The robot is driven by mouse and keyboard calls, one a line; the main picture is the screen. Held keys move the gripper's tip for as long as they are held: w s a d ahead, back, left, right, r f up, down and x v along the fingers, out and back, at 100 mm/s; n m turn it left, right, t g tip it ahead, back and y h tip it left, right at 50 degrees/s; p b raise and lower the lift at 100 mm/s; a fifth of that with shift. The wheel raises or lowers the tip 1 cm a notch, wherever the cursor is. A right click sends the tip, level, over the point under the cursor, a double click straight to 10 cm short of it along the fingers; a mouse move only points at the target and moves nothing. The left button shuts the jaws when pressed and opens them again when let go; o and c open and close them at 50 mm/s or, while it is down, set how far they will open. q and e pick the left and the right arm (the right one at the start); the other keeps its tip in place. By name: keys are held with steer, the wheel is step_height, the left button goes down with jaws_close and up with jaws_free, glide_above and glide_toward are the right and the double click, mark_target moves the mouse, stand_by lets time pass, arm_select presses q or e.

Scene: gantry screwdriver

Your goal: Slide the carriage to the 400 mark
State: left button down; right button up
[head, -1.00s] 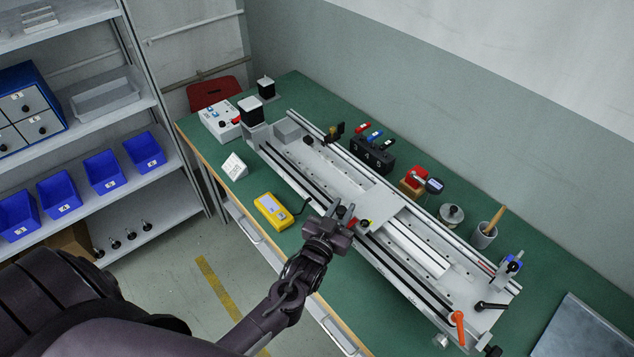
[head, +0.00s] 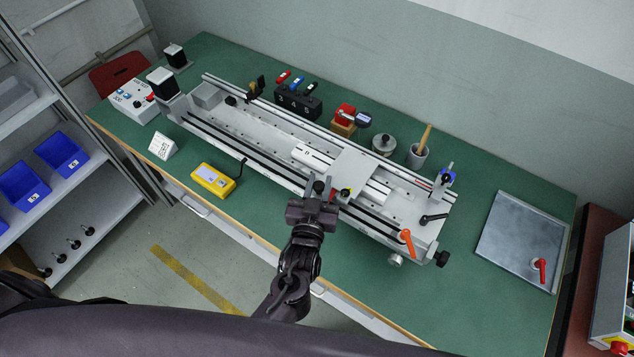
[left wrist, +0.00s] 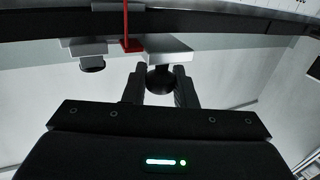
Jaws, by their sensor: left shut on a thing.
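The carriage (head: 352,172) is a pale flat plate across the long rails of the gantry (head: 250,133), nearer its right end. My left gripper (head: 318,188) is at the carriage's front left corner. In the left wrist view its fingers (left wrist: 160,88) are shut on a round black knob (left wrist: 160,79) below a pale block (left wrist: 168,48). A red pointer (left wrist: 130,42) hangs beside the knob; a red bit (head: 332,194) also shows in the head view. Scale ticks show at the wrist view's top right, but I cannot read the numbers. My right gripper is not in view.
An orange lever (head: 407,241) and a black handle (head: 433,218) are at the gantry's right end. A yellow meter (head: 213,179) lies in front of the gantry. A grey plate (head: 517,240) lies on the right of the green table, with clear tabletop before it.

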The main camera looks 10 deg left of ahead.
arm_select(q)
steer(key=c, duration=1.3)
jaws_free()
steer(key=shift+o, duration=0.2)
steer(key=shift+s, duration=0.2)
steer(key=s+b, duration=0.1)
steer(key=s, duration=0.5)
steer(key=shift+s+f+b, duration=0.1)
steer(key=shift+s+b, duration=0.1)
steer(key=shift+b, duration=0.2)
steer(key=shift+s, duration=0.5)
